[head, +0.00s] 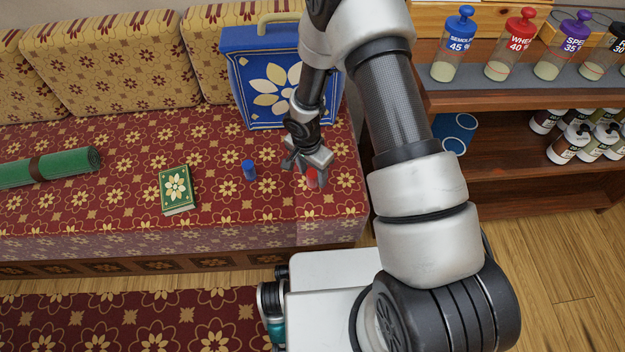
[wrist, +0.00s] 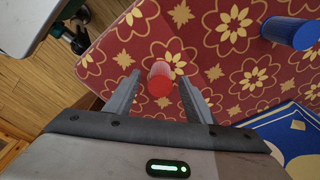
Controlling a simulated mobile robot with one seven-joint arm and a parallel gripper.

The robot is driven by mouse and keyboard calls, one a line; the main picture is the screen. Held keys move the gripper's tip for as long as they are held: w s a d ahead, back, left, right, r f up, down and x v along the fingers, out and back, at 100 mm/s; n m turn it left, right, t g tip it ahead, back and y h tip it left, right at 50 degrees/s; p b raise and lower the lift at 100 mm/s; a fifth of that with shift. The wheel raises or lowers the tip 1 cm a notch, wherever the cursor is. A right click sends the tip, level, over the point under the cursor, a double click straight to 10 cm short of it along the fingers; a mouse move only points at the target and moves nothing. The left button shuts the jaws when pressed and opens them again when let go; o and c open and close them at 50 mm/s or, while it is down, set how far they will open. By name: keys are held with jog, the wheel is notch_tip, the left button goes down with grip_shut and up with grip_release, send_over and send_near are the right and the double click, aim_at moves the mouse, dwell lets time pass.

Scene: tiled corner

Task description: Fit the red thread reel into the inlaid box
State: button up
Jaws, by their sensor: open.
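The red thread reel (head: 312,178) stands on the patterned seat near its right end. It also shows in the wrist view (wrist: 160,82), between the two fingers. My gripper (head: 305,167) is open at the reel, with visible gaps on both sides in the wrist view (wrist: 159,79); it is not closed on it. A blue box (head: 238,92) with a cream flower design and a handle on top stands upright at the back of the seat, behind my gripper. Its patterned edge shows in the wrist view (wrist: 290,135). I cannot see an opening in it.
A green flowered book-like object (head: 175,190) and a green roll (head: 65,167) lie farther left. A wooden shelf (head: 480,98) with bottles stands at the right.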

jog(key=shift+f, duration=0.1)
jog(key=c, duration=1.1)
jog(key=shift+c, duration=0.2)
